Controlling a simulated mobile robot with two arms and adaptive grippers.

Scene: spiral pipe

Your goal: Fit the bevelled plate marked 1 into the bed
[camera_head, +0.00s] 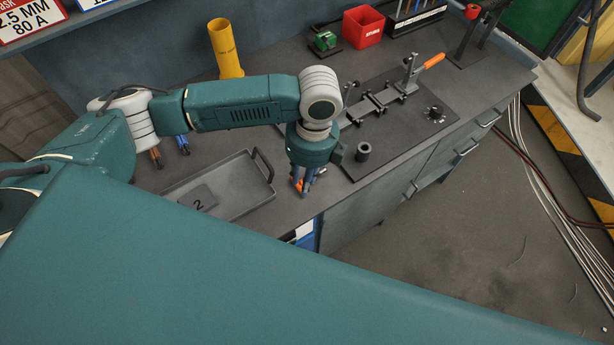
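My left gripper (302,184) points down at the front edge of the bench, just right of the tray. Its fingers are small and partly hidden by its own body, so I cannot tell whether it is open or holds anything. I do not see a plate marked 1. A dark plate marked 2 (199,198) lies in the left part of the grey tray (238,206). The likely bed is the metal fixture (378,103) with clamps on a dark board (352,166), right of my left arm. My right gripper is not in view.
A dark ring (363,151) and a round knob piece (435,114) are on the board. A yellow tube (225,50), green device (325,41) and red bin (363,27) stand at the back. My teal body covers the foreground.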

